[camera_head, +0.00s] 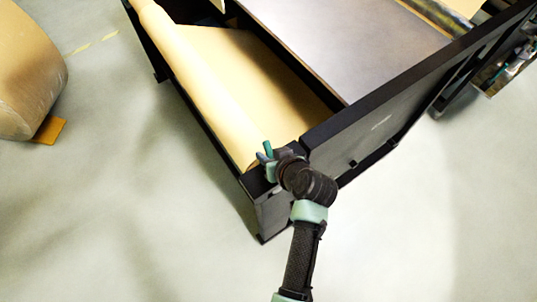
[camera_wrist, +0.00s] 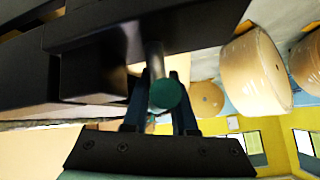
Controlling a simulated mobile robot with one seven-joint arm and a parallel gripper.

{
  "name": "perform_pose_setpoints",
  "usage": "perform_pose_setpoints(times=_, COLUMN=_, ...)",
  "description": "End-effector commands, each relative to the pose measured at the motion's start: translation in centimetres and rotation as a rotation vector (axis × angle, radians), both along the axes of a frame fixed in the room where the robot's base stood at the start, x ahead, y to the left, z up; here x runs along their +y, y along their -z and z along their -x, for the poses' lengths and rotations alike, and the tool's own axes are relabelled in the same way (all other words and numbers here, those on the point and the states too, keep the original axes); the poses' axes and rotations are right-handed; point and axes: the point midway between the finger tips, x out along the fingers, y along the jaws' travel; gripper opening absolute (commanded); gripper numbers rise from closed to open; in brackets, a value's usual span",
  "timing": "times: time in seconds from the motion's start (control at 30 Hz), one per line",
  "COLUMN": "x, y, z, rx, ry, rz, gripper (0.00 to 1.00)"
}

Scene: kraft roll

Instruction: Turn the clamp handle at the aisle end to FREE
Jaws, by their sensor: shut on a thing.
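The clamp handle shows in the head view as a short teal-green grip (camera_head: 267,149) at the near corner of the dark machine frame. In the wrist view it is a metal rod with a round dark-green end (camera_wrist: 165,94), below the dark bracket (camera_wrist: 150,33). My gripper (camera_head: 266,163) is at that corner, and in the wrist view its two fingers (camera_wrist: 159,88) stand on either side of the handle, shut on it. No FREE marking can be read in either view.
A kraft paper roll (camera_head: 195,75) lies along the frame, ending close to my gripper. A dark side rail (camera_head: 400,75) runs to the upper right. A large roll (camera_head: 25,75) with an orange wedge (camera_head: 49,130) stands on the floor at left. The floor between is clear.

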Motion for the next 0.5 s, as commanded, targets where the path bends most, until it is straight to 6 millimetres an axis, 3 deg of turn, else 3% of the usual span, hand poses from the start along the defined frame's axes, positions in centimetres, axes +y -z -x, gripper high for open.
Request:
perform_pose_setpoints(times=0.2, x=0.24, y=0.15, z=0.15, rx=-0.002, ry=-0.111, rz=-0.001, gripper=0.0)
perform_pose_setpoints(times=0.5, x=0.3, y=0.04, z=0.23, rx=-0.002, ry=-0.12, rz=0.0, gripper=0.0)
